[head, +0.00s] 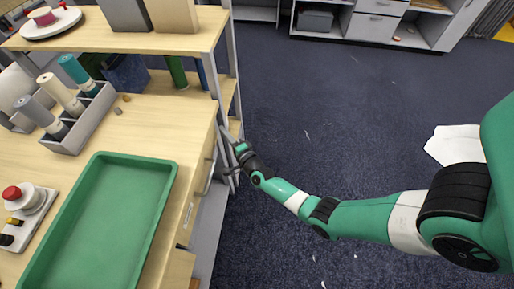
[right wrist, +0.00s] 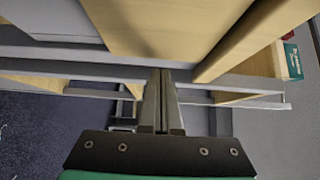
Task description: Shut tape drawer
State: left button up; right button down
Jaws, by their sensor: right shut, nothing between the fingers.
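My right arm reaches in from the right in the head view. Its gripper (head: 232,164) is at the workbench's right side, beside a grey drawer handle (head: 209,172); I cannot tell whether they touch. In the right wrist view the gripper's fingers (right wrist: 161,82) are together and empty, close to a wooden panel (right wrist: 165,28) and grey edges. Which front belongs to the tape drawer, and how far it is open, I cannot tell; the bench top and my gripper hide much of it. My left gripper is not in view.
A green tray (head: 105,225), a grey holder with several spools (head: 85,120) and a red-button box (head: 28,205) stand on the bench. A shelf (head: 120,35) rises behind. The dark floor (head: 330,110) on the right is mostly clear. A small green box (right wrist: 292,62) shows in the right wrist view.

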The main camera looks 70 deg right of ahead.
pick_arm(q)
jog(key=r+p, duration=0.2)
jog(key=p, duration=0.1)
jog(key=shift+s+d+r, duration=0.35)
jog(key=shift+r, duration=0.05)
pick_arm(e)
jog(key=s+d+v, duration=0.1)
jog(key=v, duration=1)
jog(key=shift+s+f, duration=0.15)
jog(key=shift+s, duration=0.2)
